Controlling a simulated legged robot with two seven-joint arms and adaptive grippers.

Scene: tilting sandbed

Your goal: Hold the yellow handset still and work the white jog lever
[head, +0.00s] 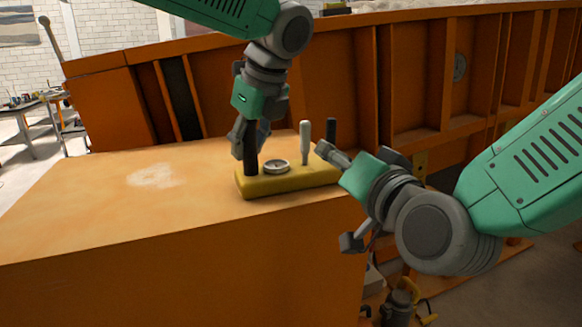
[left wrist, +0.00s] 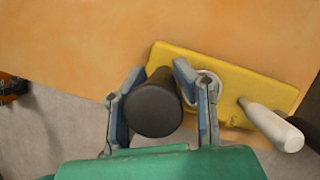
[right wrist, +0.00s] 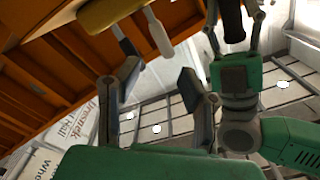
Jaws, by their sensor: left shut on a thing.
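The yellow handset (head: 290,181) lies on the orange box near its front right edge. It has a black grip at each end, a round dial and an upright white jog lever (head: 305,142). My left gripper (head: 250,145) is shut around the left black grip (head: 251,167); in the left wrist view its fingers flank this grip (left wrist: 153,104). My right gripper (head: 338,198) is open and empty at the handset's right end. In the right wrist view the white lever (right wrist: 157,33) stands beyond its parted fingers (right wrist: 160,82), apart from them.
The orange box top (head: 90,205) is clear to the left, with a pale dusty patch (head: 155,175). A ribbed orange wall (head: 330,85) rises behind. The second black grip (head: 331,130) stands close to the white lever. A workbench (head: 35,115) is far left.

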